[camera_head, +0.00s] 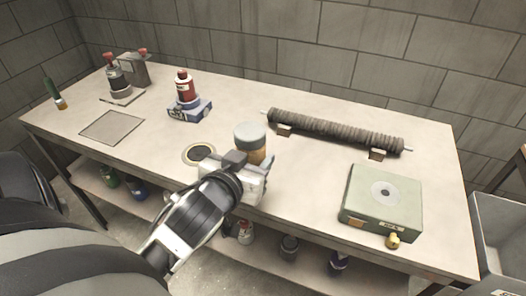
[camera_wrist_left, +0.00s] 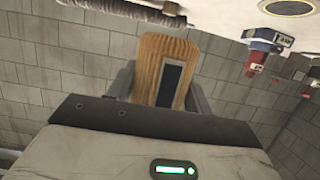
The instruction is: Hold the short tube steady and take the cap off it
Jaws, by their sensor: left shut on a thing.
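The short tube (camera_head: 257,156) stands upright near the table's front edge, with an orange-brown body. A pale grey cap (camera_head: 250,132) sits on its top. My left gripper (camera_head: 252,162) is shut around the tube's body below the cap, and the jaws partly hide the lower part. In the left wrist view, the ribbed brown tube (camera_wrist_left: 160,52) with a dark panel sits between the fingers of my left gripper (camera_wrist_left: 162,88); the cap is not clearly visible there. My right gripper is not in view.
The table (camera_head: 310,185) has free room right of the tube. A dark ring pad (camera_head: 200,152) lies left of it. A ribbed long roll (camera_head: 335,131) rests at the back right. A green box (camera_head: 381,202) stands front right. A red bottle (camera_head: 183,86) stands behind left.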

